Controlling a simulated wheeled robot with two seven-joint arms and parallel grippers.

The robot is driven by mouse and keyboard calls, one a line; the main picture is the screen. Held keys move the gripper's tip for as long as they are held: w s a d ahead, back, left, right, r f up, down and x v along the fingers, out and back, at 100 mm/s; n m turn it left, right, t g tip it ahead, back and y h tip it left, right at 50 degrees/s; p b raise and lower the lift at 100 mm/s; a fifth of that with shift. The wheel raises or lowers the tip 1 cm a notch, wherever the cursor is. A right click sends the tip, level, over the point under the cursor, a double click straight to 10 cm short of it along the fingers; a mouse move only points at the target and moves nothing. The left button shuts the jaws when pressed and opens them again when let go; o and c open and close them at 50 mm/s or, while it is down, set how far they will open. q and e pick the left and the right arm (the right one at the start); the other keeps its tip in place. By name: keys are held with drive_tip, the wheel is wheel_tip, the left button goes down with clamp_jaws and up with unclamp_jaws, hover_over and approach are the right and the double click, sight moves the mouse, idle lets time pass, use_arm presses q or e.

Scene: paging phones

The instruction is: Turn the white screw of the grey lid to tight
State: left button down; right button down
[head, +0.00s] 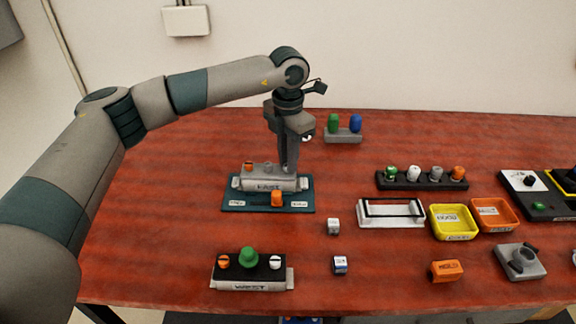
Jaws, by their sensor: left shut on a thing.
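A grey-lidded unit (262,184) with a labelled front sits on a teal mat (230,206) left of the table's middle. An orange screw (249,166) shows at the left of its lid and a small grey knob in the middle. My left gripper (289,169) points straight down at the right end of the lid. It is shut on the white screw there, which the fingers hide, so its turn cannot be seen. My right gripper is not in view.
A black-lidded unit (249,284) with a green knob stands at the front. Two small white blocks, a white rack (391,222), yellow (453,237) and orange trays (494,226) stand to the right. A green-and-blue holder (343,136) is behind.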

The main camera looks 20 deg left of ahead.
use_arm(q)
drive_tip(key=m+b, duration=0.2)
drive_tip(key=m, duration=0.1)
drive_tip(key=m+b, duration=0.3)
drive_tip(key=shift+d+f, duration=0.1)
drive_tip(key=shift+f, duration=0.1)
drive_tip(key=shift+m+b, duration=0.3)
drive_tip(key=shift+m, duration=0.2)
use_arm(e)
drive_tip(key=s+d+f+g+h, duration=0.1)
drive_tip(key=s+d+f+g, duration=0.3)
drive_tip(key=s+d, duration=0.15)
use_arm(q)
drive_tip(key=m+b, duration=0.1)
drive_tip(key=m, duration=0.2)
drive_tip(key=shift+s+r, duration=0.1)
drive_tip(key=shift+r+m+b, duration=0.1)
drive_tip(key=shift+m+b, duration=0.4)
drive_tip(key=shift+m, duration=0.2)
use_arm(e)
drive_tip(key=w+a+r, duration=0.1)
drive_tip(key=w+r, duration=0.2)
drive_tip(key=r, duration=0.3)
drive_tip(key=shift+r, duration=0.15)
use_arm(q)
drive_tip(key=c, duration=1.9)
unclamp_jaws()
drive_tip(key=shift+c, duration=0.2)
